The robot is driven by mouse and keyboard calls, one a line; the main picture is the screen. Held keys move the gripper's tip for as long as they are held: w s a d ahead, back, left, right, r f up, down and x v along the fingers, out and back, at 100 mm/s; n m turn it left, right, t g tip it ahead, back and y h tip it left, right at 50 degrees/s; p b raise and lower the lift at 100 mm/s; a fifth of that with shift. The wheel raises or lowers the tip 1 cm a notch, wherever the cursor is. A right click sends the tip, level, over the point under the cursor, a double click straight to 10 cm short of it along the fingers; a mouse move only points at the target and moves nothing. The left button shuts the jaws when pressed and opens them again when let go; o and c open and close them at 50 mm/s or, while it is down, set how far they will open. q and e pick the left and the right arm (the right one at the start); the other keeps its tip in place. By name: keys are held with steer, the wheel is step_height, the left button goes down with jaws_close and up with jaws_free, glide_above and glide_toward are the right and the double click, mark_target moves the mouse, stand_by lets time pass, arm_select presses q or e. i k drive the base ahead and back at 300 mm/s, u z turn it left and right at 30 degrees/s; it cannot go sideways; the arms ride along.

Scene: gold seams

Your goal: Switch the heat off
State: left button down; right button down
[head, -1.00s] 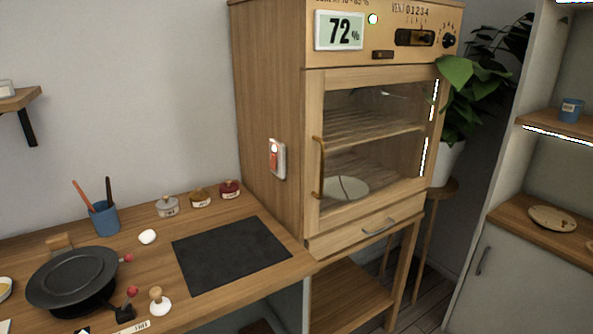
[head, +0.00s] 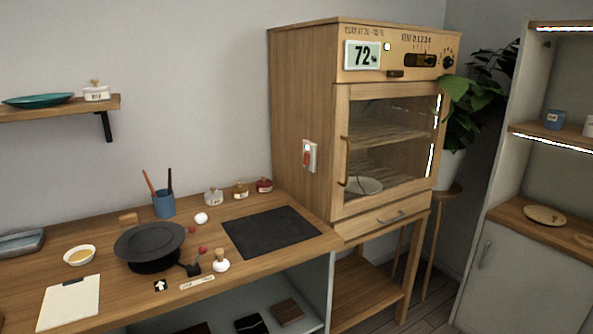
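A wooden cabinet (head: 300,110) with a glass door (head: 390,150) stands right of the workbench. On its left side is a white wall switch (head: 310,156) with a red rocker and a bright spot at its top. I cannot tell which control is labelled for heat. The door is closed and a pale plate (head: 363,186) shows inside. Neither of my grippers is in view.
The workbench (head: 215,240) holds a dark mat (head: 270,232), a black lidded pan (head: 150,245), a blue cup (head: 163,204) with sticks, small jars and a clipboard (head: 70,303). A plant (head: 470,95) and shelving stand at right. Space before the switch looks clear.

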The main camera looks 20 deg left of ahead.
mark_target(306, 154)
steer(key=u, duration=0.95)
steer(key=i, duration=0.45)
steer(key=u, duration=0.05)
